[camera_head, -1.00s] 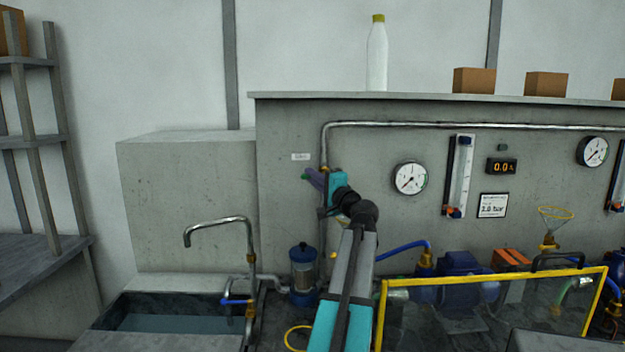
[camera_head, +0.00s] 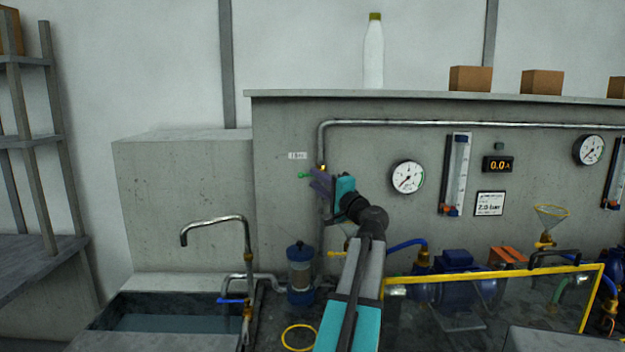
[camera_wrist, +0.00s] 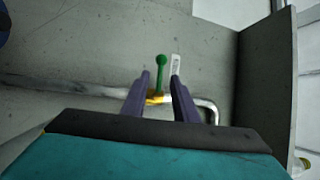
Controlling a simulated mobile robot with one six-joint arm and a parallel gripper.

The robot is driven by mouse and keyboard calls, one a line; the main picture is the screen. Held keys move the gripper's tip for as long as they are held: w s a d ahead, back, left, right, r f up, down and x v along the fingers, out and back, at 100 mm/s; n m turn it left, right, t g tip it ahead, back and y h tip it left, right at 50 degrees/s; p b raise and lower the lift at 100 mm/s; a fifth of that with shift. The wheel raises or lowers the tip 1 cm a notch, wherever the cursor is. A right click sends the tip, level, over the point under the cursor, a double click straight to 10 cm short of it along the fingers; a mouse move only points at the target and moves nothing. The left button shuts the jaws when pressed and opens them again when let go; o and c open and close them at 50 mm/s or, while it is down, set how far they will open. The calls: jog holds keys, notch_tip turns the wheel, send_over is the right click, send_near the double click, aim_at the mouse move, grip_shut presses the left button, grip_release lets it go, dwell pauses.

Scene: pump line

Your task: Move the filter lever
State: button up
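A green-knobbed lever (camera_wrist: 160,62) with a yellow base sits on the metal pipe on the grey wall. Its small green knob also shows in the head view (camera_head: 303,175), just left of my gripper (camera_head: 318,181). In the wrist view my gripper (camera_wrist: 160,75) is open, with one purple finger on each side of the lever's stem. Gaps show between the stem and both fingers. A white label (camera_wrist: 175,66) is beside the knob; I cannot read it. The filter housing (camera_head: 300,273), clear with a blue top, stands below, left of my arm.
A sink (camera_head: 165,312) with a curved tap (camera_head: 215,222) is at lower left. A yellow-framed clear guard (camera_head: 490,273) stands before the blue pumps (camera_head: 455,285) at right. A pressure gauge (camera_head: 407,176) is on the wall right of my gripper. A bottle (camera_head: 373,55) stands on the ledge.

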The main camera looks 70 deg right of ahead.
jog(key=v, duration=0.9)
jog(key=shift+s+b, duration=0.15)
jog(key=shift+b, duration=0.25)
jog(key=shift+a, duration=0.1)
